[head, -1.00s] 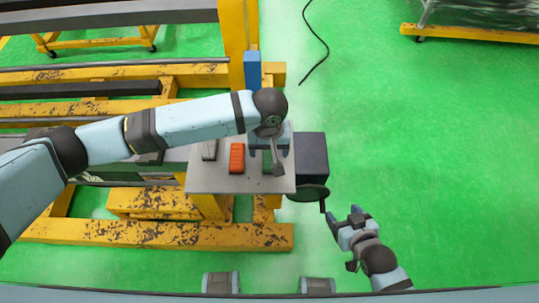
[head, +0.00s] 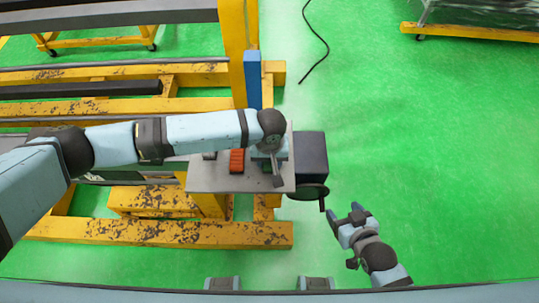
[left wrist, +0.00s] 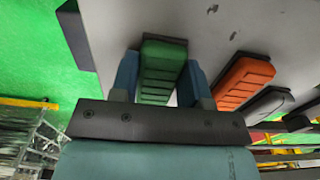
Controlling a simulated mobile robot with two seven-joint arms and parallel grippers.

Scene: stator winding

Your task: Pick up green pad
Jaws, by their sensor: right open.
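The green pad (left wrist: 162,62) lies on the grey plate (left wrist: 225,35) in the left wrist view. My left gripper (left wrist: 160,72) reaches down over it, one blue finger on each side of the pad. The fingers look open, very close to its long sides; whether they touch it is unclear. In the head view my left gripper (head: 268,158) is above the right part of the plate and mostly hides the green pad. My right gripper (head: 345,217) is open and empty over the green floor, to the right of the plate.
An orange pad (head: 237,161) and a dark grey pad (left wrist: 257,108) lie beside the green one. A dark box (head: 311,155) with a handwheel (head: 308,193) adjoins the plate's right edge. A blue post (head: 253,78) stands behind. The floor at right is free.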

